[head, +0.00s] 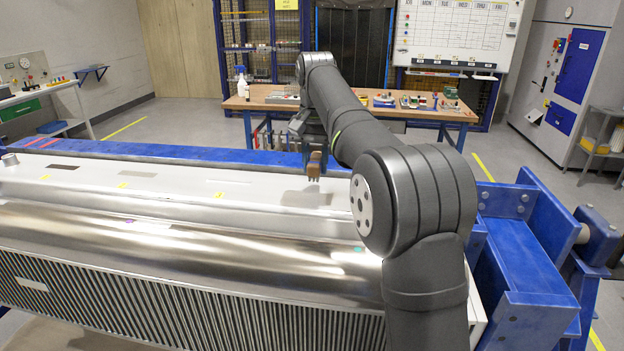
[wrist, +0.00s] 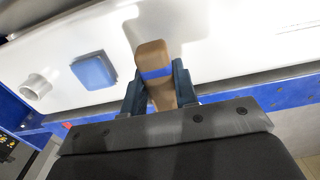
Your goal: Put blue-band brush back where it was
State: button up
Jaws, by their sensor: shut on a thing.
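My gripper (head: 312,146) is shut on the blue-band brush (head: 314,168) and holds it above the pale top of the long metal workpiece. In the wrist view the brush (wrist: 153,58) is a tan wooden block with a blue band (wrist: 156,73) across it, between the two dark fingers of my gripper (wrist: 160,84). In the head view the brush hangs down from the gripper, with a soft shadow on the surface near it. It appears clear of the surface. Its blue band is too small to make out there.
A blue square pad (wrist: 93,70) and a round pipe stub (wrist: 35,87) are on the white surface. A dark rectangle (head: 62,168) and small yellow marks (head: 122,186) lie along the workpiece top. A blue frame (head: 190,154) runs behind it; a cluttered workbench (head: 350,107) stands farther back.

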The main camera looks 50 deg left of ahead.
aim_at(312, 159)
jog(key=shift+s+a+f, duration=0.25)
jog(key=shift+a, duration=0.05)
jog(key=shift+f, duration=2)
jog(key=shift+f, duration=0.2)
jog(key=o, duration=0.9)
jog(key=shift+o, duration=0.2)
jog(key=shift+r, duration=0.15)
jog(key=shift+r, duration=3.8)
